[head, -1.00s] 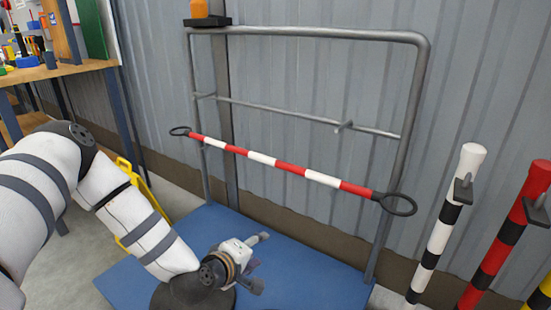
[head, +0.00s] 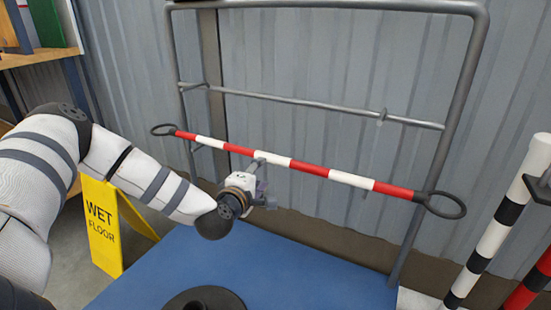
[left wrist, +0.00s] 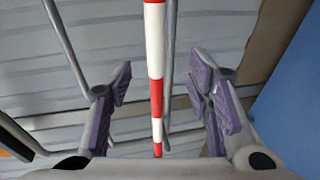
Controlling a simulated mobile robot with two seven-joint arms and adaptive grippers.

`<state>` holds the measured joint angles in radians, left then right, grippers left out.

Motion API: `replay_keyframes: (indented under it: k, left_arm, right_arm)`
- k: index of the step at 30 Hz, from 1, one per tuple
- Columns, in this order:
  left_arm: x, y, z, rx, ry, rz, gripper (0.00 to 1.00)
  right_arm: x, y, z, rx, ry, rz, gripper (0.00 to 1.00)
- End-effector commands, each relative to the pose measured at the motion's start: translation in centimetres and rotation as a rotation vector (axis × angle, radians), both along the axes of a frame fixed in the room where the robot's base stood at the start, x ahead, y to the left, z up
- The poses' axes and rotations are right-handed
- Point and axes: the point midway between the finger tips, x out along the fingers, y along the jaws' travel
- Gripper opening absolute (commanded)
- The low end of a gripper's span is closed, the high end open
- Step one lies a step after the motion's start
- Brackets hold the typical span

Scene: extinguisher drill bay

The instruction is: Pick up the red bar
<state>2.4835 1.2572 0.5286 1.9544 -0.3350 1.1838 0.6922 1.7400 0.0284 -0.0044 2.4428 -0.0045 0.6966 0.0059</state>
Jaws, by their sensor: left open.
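The red bar (head: 310,168) has red and white bands and a dark ring at each end. It hangs across the grey metal frame (head: 468,75), sloping down to the right in the head view. My left gripper (head: 264,178) is at the bar, left of its middle. In the left wrist view the bar (left wrist: 155,65) runs lengthwise between the two open, purple-padded fingers (left wrist: 162,95), with a gap on both sides. The fingers are not closed on it. My right gripper is in neither view.
A yellow wet floor sign (head: 103,228) stands at the left. Striped posts (head: 503,218) stand at the right. A round black base (head: 200,300) sits on the blue mat (head: 290,265). A corrugated wall is close behind the frame.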

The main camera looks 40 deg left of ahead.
Motion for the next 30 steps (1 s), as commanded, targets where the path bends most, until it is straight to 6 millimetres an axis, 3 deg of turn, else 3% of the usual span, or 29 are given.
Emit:
replay_keyframes:
  k: [6, 16, 25, 26, 30]
  left_arm:
    - [4.1, 2.2, -1.3, 0.003, 0.003, 0.0, 0.46]
    - [8.6, 5.1, -1.7, 0.004, 0.004, 0.0, 0.46]
    - [9.7, 5.6, -1.5, 0.0, 0.001, -0.001, 0.46]
    - [9.7, 5.6, -1.5, 0.0, 0.001, 0.0, 0.44]
    - [9.7, 5.6, -1.5, 0.0, 0.001, 0.0, 0.12]
  right_arm:
    - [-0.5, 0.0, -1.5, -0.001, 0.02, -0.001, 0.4]
    - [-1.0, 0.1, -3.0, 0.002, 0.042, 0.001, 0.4]
    - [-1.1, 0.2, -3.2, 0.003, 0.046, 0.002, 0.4]
    - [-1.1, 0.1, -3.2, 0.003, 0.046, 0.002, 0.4]
    - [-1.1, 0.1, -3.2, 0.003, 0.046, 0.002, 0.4]
